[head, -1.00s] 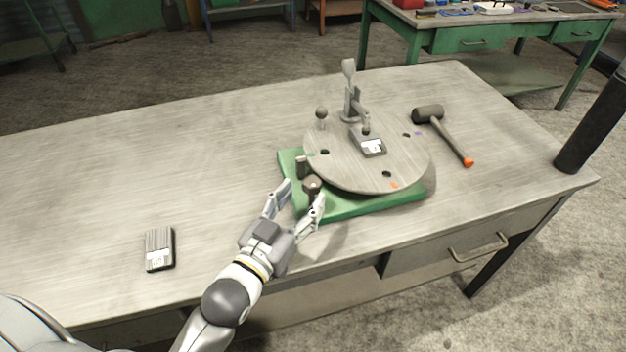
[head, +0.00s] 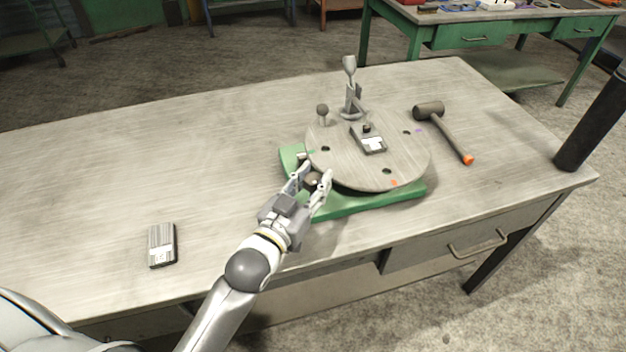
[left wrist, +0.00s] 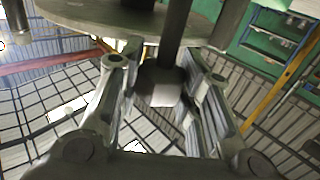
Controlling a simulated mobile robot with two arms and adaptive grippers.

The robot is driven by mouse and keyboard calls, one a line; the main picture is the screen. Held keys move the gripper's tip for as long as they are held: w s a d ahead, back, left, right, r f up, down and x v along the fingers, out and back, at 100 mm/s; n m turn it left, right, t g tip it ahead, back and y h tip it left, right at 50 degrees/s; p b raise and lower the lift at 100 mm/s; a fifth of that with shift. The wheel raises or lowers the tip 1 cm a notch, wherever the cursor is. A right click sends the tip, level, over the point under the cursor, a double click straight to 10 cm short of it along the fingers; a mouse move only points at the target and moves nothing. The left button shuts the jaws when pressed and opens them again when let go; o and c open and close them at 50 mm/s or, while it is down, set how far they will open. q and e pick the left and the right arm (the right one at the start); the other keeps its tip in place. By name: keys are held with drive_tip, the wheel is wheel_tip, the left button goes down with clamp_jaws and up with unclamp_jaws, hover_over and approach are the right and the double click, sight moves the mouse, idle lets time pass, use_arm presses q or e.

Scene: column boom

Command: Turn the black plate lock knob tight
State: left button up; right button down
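The round grey plate (head: 345,170) sits on a green base (head: 365,206) on the workbench. The dark lock knob (head: 313,181) is at the plate's near-left edge, mostly hidden by my left gripper (head: 313,179). The gripper's two fingers stand on either side of the knob. In the left wrist view, the knob (left wrist: 162,88) shows as a dark post with a pale-lit end between the spread fingers (left wrist: 160,80). A gap shows beside it, so the fingers look open, though contact on the far side is hard to judge. My right gripper is not in view.
A toggle clamp (head: 352,98) and a small ball-topped pin (head: 322,112) stand at the plate's back. A small block (head: 370,140) sits on the plate. A mallet (head: 445,130) lies to the right, a grey device (head: 162,245) at left.

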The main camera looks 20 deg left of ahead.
use_arm(q)
drive_tip(key=shift+c, duration=1.5)
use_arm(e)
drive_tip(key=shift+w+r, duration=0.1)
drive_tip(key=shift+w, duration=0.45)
